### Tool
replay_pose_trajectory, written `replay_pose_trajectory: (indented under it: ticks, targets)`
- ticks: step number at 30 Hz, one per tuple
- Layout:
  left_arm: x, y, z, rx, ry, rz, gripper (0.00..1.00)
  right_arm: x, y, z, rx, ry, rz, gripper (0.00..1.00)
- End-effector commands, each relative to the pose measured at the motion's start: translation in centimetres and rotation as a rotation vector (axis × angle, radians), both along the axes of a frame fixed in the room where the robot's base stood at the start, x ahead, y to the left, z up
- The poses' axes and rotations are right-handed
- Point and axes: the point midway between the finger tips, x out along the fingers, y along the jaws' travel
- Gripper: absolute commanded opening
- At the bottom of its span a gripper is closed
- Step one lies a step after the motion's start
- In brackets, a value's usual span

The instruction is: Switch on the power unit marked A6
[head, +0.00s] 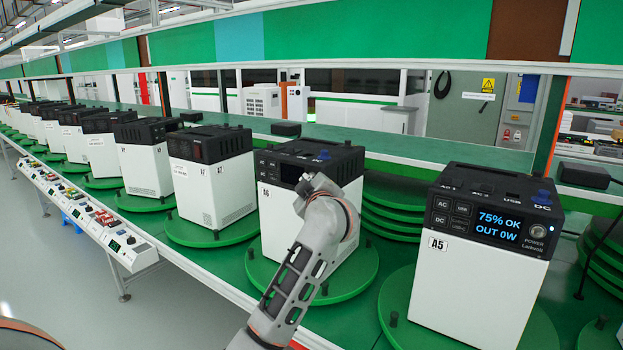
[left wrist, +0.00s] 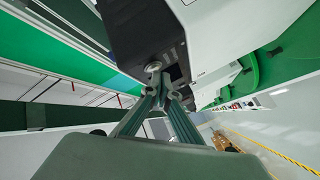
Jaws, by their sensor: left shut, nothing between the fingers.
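The power unit marked A6 (head: 281,222) is a white box with a black top on a green round turntable (head: 352,285). Its label shows at the upper left of its front. The visible part of its display is dark. My left arm crosses its front and hides the right of the panel, including any power button there. My left gripper (head: 315,184) is shut and empty at the panel. In the left wrist view, the shut fingers (left wrist: 160,88) point at the unit's black panel (left wrist: 143,32), by a small round grey part; contact cannot be told. My right gripper is out of view.
Unit A5 (head: 478,290) stands to the right, its display lit with "75% OK OUT 0W". Unit A7 (head: 208,190) and several more units stand in a row to the left. Stacked green discs (head: 392,208) lie behind. A rail with small control boxes (head: 122,240) runs along the left edge.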

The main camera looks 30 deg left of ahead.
Motion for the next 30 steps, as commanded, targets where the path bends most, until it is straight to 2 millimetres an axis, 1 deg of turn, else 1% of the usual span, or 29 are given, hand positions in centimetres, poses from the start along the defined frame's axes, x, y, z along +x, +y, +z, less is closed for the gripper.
replay_pose_trajectory:
  ticks: [17, 26, 30]
  targets:
    - [0.6, -0.1, 0.1, 0.001, 0.0, -0.001, 0.0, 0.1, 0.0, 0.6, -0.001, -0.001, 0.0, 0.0]
    - [0.6, -0.1, 0.0, 0.0, 0.0, 0.0, 0.0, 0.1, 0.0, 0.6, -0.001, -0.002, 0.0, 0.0]
    - [0.4, 0.0, 0.2, 0.0, -0.001, -0.001, 0.0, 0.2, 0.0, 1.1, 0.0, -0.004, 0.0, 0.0]
